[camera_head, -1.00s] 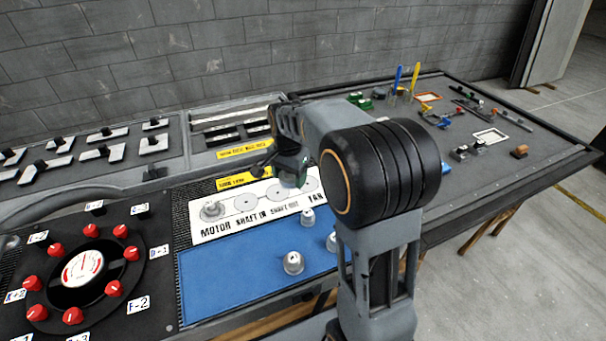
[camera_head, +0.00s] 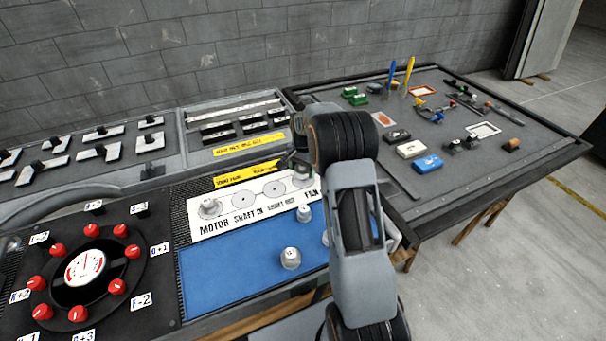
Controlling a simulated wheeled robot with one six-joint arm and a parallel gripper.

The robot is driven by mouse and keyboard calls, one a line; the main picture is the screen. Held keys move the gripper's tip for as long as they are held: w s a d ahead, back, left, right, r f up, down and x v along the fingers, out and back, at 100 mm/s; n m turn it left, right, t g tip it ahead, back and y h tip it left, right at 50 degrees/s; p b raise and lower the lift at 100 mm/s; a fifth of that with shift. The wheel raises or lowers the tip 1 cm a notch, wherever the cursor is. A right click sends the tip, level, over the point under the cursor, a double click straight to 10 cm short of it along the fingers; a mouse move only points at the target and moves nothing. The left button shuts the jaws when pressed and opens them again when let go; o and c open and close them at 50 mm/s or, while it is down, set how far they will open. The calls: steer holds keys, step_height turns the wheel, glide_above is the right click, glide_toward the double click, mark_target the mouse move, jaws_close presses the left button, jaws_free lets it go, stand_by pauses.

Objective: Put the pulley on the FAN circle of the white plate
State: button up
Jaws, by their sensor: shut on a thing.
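The white plate (camera_head: 225,226) has a row of circles labelled MOTOR, SHAFT IN, SHAFT OUT and FAN. A grey pulley (camera_head: 209,207) stands on the MOTOR circle. The two middle circles are bare. My gripper (camera_head: 299,168) is at the far right end of the plate, by the FAN circle (camera_head: 303,181), and is largely hidden by my arm. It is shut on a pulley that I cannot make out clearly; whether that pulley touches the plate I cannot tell.
The blue mat (camera_head: 225,275) in front of the plate holds grey pulleys (camera_head: 290,258) (camera_head: 304,213), another partly behind my arm (camera_head: 325,238). A dial panel (camera_head: 83,268) with red knobs is at left. A dark table (camera_head: 375,155) with small parts is at right.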

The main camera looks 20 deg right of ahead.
mark_target(303, 175)
steer(key=shift+f, duration=1.5)
steer(key=shift+f, duration=0.15)
steer(key=o, duration=1)
